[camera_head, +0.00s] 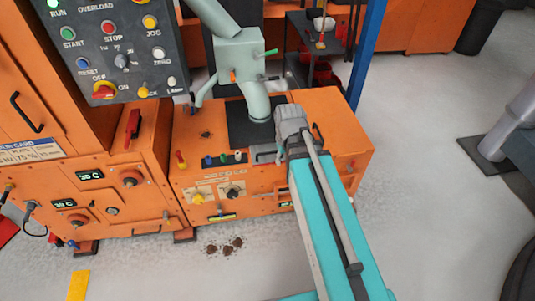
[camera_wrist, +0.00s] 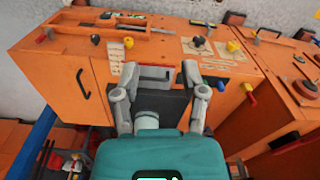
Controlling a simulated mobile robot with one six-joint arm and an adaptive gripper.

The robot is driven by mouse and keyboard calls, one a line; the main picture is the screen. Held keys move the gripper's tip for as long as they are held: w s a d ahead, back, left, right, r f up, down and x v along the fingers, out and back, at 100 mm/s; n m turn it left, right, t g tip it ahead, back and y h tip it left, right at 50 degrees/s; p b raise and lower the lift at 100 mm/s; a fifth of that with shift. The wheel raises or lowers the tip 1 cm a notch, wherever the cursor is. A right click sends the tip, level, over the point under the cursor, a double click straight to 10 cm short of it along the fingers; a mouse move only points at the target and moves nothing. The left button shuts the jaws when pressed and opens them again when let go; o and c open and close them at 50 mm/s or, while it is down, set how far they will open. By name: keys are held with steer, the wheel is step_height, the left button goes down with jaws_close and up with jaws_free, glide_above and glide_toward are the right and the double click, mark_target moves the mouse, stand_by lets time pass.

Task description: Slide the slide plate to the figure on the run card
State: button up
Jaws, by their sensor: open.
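The run card (camera_head: 35,152) is a white and blue card on the orange housing at the left of the head view; its print is mostly too small to read, though a 75 seems to show. A grey and red bracket-like piece (camera_wrist: 155,74) lies at the edge of a dark plate (camera_wrist: 160,104) on the orange cabinet top. I cannot tell for sure which part is the slide plate. My gripper (camera_wrist: 158,82) is open, its two fingers apart on either side of the bracket piece and dark plate. In the head view my gripper (camera_head: 283,148) is over the cabinet's right part, partly hiding that piece.
A green-grey chute (camera_head: 240,60) comes down onto the orange cabinet (camera_head: 320,105) beside my arm. The control panel (camera_head: 110,50) overhangs at upper left. Small coloured knobs (camera_head: 222,158) line the cabinet's front edge. A blue post (camera_head: 368,50) stands behind.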

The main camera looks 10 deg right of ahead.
mark_target(269, 153)
steer(key=w+f+n+t+b, duration=0.1)
steer(key=w+f+n+b, duration=0.4)
steer(key=w+n, duration=0.3)
steer(key=w+f+n+t+b, duration=0.1)
steer(key=w+f+n+b, duration=0.4)
steer(key=w, duration=1)
steer(key=shift+a+f+n+b, duration=0.3)
steer(key=shift+f+n, duration=0.25)
steer(key=shift+n, duration=0.95)
steer(key=shift+f, duration=0.2)
steer(key=w+f+b, duration=0.1)
steer(key=f+b, duration=0.7)
steer(key=b, duration=0.1)
steer(key=w+f+b, duration=0.1)
steer(key=f+b, duration=0.3)
steer(key=f, duration=0.1)
steer(key=shift+w+b, duration=0.3)
steer(key=shift+w, duration=0.05)
jaws_close()
